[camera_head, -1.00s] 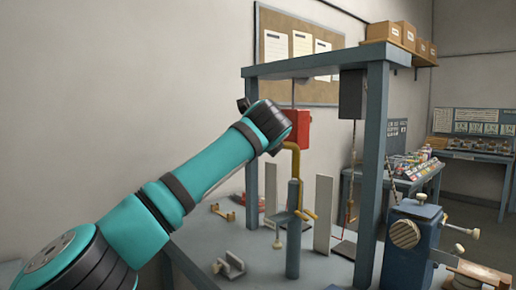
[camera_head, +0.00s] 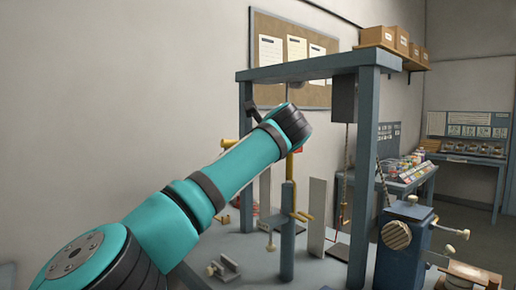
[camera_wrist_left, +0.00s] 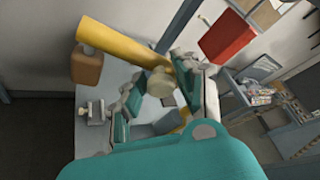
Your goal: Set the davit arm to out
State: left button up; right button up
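The davit arm is a thick yellow tube standing on a blue-grey post (camera_head: 288,235) on the bench. Its bent upper part is mostly hidden behind my left arm in the head view; a yellow end (camera_head: 228,143) shows left of my arm. In the left wrist view the yellow tube (camera_wrist_left: 120,45) runs from upper left down towards the fingers. My left gripper (camera_wrist_left: 158,72) is open, its fingers apart around a pale round knob (camera_wrist_left: 160,83) by the tube; contact is unclear. The head view hides the fingers behind my wrist. My right gripper is not in view.
A blue-grey frame (camera_head: 362,180) stands over the bench. A red box (camera_wrist_left: 228,37) and a tan container (camera_wrist_left: 87,66) show in the left wrist view. A blue winch-like unit (camera_head: 405,245) stands at right. White upright plates (camera_head: 318,215) flank the post.

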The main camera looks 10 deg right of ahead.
pick_arm(q)
jog(key=shift+o, duration=1.4)
jog(key=shift+s, duration=0.1)
jog(key=v, duration=1.1)
jog(key=shift+s+r, duration=0.15)
jog(key=shift+s, duration=0.2)
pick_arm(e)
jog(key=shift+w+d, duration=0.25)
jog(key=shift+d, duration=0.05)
